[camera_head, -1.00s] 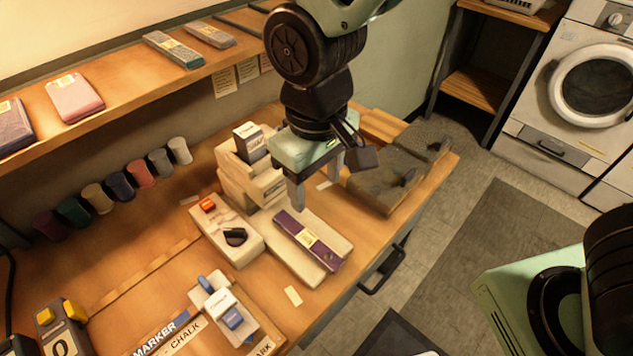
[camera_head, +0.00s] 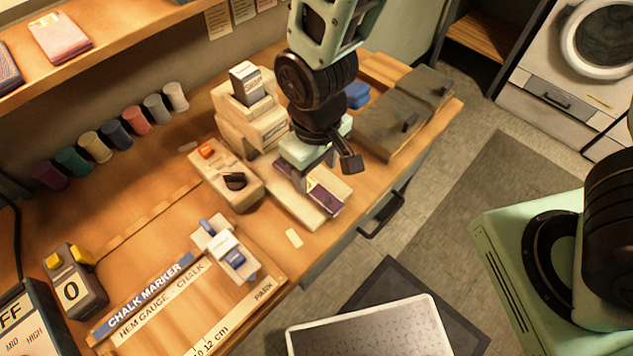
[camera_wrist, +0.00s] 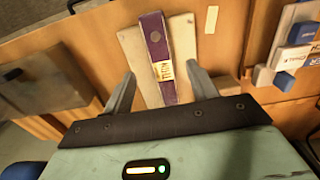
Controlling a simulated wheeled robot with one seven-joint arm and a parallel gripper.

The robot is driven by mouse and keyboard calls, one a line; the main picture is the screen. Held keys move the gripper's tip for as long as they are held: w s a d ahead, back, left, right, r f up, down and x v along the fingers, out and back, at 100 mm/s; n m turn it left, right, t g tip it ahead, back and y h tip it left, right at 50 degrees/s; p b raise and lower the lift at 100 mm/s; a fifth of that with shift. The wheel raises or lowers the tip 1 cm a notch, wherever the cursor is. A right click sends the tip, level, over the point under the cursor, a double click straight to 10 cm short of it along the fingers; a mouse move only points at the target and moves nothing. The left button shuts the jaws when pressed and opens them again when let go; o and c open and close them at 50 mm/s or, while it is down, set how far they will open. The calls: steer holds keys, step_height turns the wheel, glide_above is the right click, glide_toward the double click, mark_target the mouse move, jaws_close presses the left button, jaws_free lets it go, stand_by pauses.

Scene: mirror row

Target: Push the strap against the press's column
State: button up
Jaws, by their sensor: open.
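The strap is a flat purple band (camera_head: 325,199) with a yellow label, lying along a cream plate (camera_head: 300,208). A stacked cream body (camera_head: 250,122), which appears to be the press with its column, stands behind the plate's far end. My gripper (camera_wrist: 160,72) is open and low over the plate. In the wrist view the strap (camera_wrist: 153,35) runs between the two spread fingers, its label near the fingertips. I cannot tell whether either finger touches it.
A cream control box (camera_head: 226,178) with an orange button and black knob stands left of the plate. Grey slabs (camera_head: 392,125) lie to the right. A dark drawer handle (camera_head: 382,218) projects from the bench front. Several thread spools (camera_head: 115,133) line the wall.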

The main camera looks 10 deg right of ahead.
mark_target(316, 190)
step_height(316, 190, down, 6)
steer(key=shift+r, duration=0.15)
stand_by(0.3)
steer(key=c, duration=1.1)
